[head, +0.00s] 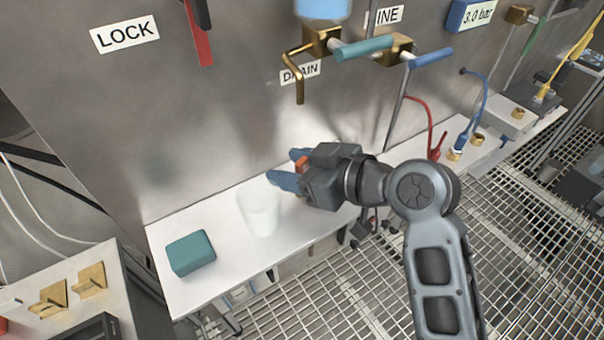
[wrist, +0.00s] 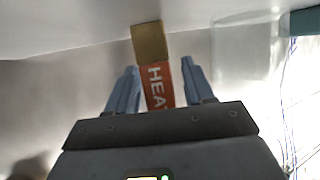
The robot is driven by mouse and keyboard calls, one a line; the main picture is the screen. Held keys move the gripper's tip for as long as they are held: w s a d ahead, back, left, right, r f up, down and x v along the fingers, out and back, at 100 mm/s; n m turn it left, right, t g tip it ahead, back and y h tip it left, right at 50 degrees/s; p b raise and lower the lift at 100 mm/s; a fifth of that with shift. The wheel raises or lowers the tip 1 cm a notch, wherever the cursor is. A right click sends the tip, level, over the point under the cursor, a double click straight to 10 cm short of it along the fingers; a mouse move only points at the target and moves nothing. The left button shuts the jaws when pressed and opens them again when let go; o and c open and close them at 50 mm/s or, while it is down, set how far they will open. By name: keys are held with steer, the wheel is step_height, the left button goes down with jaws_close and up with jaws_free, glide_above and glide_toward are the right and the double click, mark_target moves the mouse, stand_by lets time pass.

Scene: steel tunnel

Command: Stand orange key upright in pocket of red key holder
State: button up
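The orange key (wrist: 160,88) lies between the blue fingers of my gripper (wrist: 159,80) in the wrist view. Its orange part carries white lettering that begins "HEA", and its brass end (wrist: 149,42) sticks out past the fingertips. In the head view my gripper (head: 290,167) points left over the white shelf, close to the steel wall, with a bit of orange (head: 302,163) showing between the fingers.
A translucent cup (head: 259,211) and a teal block (head: 190,253) stand on the white shelf (head: 222,272), left of my gripper. Brass valves with coloured handles (head: 365,48) jut from the wall above. Brass fittings (head: 91,278) sit on the left bench.

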jaws_close()
stand_by(0.3)
